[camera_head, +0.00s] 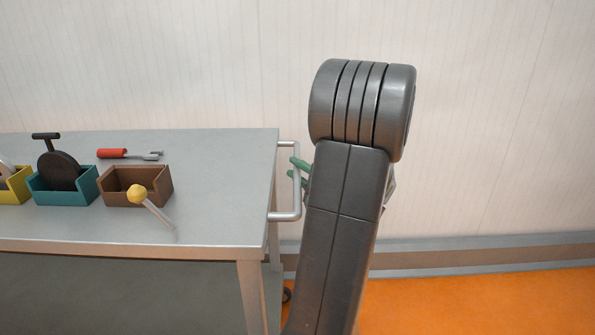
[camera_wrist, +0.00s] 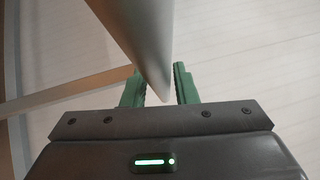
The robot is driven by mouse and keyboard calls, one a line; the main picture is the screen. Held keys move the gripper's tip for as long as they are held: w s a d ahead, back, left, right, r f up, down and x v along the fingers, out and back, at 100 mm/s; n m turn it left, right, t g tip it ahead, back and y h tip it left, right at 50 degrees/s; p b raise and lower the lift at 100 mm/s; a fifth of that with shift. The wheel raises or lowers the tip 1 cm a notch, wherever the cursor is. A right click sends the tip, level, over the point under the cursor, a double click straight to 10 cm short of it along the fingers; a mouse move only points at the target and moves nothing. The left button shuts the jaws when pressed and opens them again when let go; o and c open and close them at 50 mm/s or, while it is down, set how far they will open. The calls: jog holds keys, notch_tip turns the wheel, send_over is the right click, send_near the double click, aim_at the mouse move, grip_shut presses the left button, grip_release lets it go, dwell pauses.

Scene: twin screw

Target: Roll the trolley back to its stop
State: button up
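The trolley (camera_head: 220,205) is a grey metal cart with a flat top, at the left of the head view. A pale metal push handle (camera_head: 297,190) sticks out from its right end. My gripper (camera_head: 297,171) is at this handle, its two green fingers pointing left; my dark arm hides most of it. In the wrist view, the handle bar (camera_wrist: 142,40) runs down from the top to between the green fingers (camera_wrist: 160,84). The fingers stand apart, with a gap between the bar and the right finger. Contact with the left finger is unclear. The trolley's stop cannot be made out.
On the trolley top are a yellow bin (camera_head: 14,188), a teal bin (camera_head: 82,187) holding a dark round tool, a brown bin (camera_head: 155,183), a red-handled tool (camera_head: 112,153) and a yellow-knobbed rod (camera_head: 138,194). A pale wall (camera_head: 480,120) stands behind. Orange floor (camera_head: 500,300) is clear at right.

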grip_shut()
